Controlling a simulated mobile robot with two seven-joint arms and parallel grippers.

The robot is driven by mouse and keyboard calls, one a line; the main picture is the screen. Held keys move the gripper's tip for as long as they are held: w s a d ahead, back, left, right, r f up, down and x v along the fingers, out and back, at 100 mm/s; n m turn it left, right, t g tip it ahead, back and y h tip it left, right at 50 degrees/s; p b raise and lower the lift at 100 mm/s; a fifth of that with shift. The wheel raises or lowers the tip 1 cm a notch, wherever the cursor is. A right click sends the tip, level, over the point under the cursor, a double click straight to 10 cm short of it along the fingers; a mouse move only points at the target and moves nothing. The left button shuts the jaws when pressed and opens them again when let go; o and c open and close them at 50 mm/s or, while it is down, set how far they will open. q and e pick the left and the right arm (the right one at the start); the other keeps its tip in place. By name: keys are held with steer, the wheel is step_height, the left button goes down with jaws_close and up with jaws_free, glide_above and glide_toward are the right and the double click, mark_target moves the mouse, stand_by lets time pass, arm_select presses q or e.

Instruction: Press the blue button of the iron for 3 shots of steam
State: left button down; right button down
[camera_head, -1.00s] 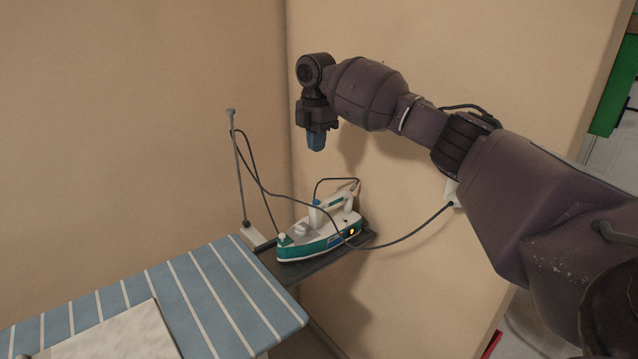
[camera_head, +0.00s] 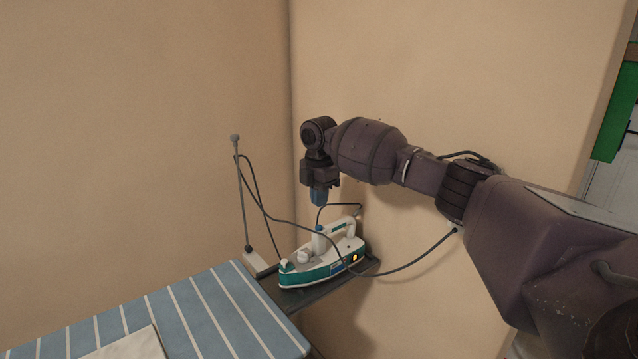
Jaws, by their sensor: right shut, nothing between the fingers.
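The iron (camera_head: 322,264) is white and teal with an orange light on its side. It rests flat on a dark shelf (camera_head: 318,292) at the end of the ironing board. Its blue button (camera_head: 319,229) shows at the front top of the handle. My right gripper (camera_head: 318,203) points down, shut and empty, its blue fingertips just above the blue button. A small gap seems to show between them, though I cannot tell the depth exactly. My left gripper is not in view.
The blue striped ironing board (camera_head: 215,310) fills the lower left, with a pale cloth (camera_head: 130,345) on it. A thin cord holder (camera_head: 243,200) stands left of the iron. The power cord (camera_head: 410,262) loops across the iron to the wall. Walls stand close behind.

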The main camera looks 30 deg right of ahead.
mark_target(319, 227)
step_height(319, 227, down, 5)
steer(key=shift+f, duration=0.1)
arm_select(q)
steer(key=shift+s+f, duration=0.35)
arm_select(e)
steer(key=shift+f, duration=0.6)
